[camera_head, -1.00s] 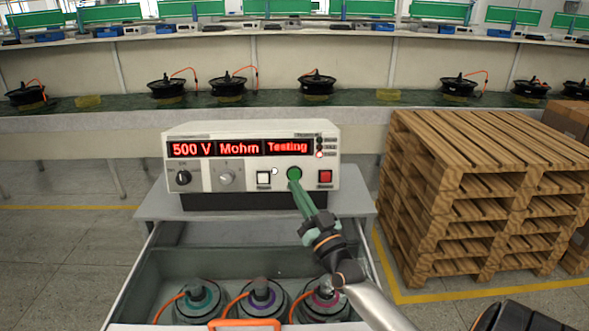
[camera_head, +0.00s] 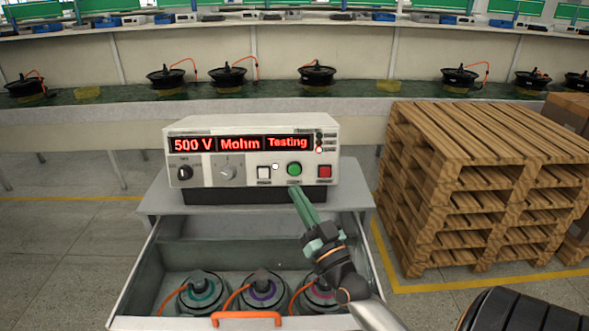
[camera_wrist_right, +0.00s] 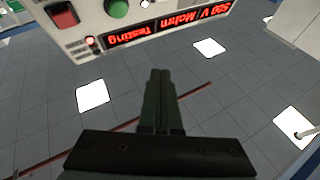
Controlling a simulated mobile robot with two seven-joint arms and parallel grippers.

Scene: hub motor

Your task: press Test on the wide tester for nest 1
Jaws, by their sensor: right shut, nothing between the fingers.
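The wide tester (camera_head: 252,152) stands on the grey cabinet top, its display reading 500 V, Mohm, Testing in red. In the right wrist view the closed fingers (camera_wrist_right: 160,75) point toward the tester (camera_wrist_right: 150,22), which appears upside down. My left gripper is not in view.
The open drawer (camera_head: 145,262) below holds several hub motors (camera_head: 262,290) with orange cables and has an orange handle (camera_head: 246,316). Stacked wooden pallets (camera_head: 440,190) stand close on the right. A conveyor with more motors runs behind.

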